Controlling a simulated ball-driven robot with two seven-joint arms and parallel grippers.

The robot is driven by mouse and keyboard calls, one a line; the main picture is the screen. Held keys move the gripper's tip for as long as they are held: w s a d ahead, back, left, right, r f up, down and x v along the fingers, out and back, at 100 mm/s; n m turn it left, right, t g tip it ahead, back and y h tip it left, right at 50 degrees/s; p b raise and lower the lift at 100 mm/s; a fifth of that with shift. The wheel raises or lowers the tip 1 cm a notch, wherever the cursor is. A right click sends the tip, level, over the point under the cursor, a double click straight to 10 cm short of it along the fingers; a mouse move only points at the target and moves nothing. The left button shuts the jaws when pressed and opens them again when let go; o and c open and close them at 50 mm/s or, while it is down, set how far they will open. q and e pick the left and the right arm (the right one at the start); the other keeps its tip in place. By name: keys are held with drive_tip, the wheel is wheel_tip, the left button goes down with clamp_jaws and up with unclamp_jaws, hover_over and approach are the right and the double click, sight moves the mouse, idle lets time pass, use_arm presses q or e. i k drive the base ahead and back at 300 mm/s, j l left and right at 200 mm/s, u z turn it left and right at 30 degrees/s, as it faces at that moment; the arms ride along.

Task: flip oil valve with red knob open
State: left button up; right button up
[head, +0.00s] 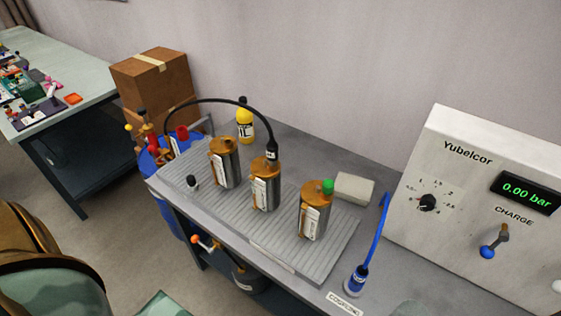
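A small valve handle with an orange-red knob (196,239) shows at the front left below the bench top, beside the bench leg. A bright red cap-like part (182,133) stands at the back left, over a blue drum (150,160). More red parts (151,141) stand just left of it. I cannot tell for sure which of these is the oil valve's knob, nor whether the valve is open or closed. Neither of my grippers is in view.
Three metal pump tubes (313,212) with orange tops stand on a ribbed grey tray (285,250). A black hose (225,101) arches over to the middle one. A yellow bottle (246,124) stands behind. The Yubelcor panel (470,190) reads 0.00 bar.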

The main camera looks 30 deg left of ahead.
sight(150, 148)
drive_tip(key=u, duration=2.05)
drive_tip(key=z, duration=0.35)
drive_tip(key=i+j+z, duration=0.15)
drive_tip(key=j+z, duration=0.15)
drive_tip(key=i+j+z, duration=0.1)
drive_tip(key=j+z, duration=0.55)
drive_tip(key=j, duration=0.15)
drive_tip(key=j+z, duration=0.3)
drive_tip(key=j, duration=3)
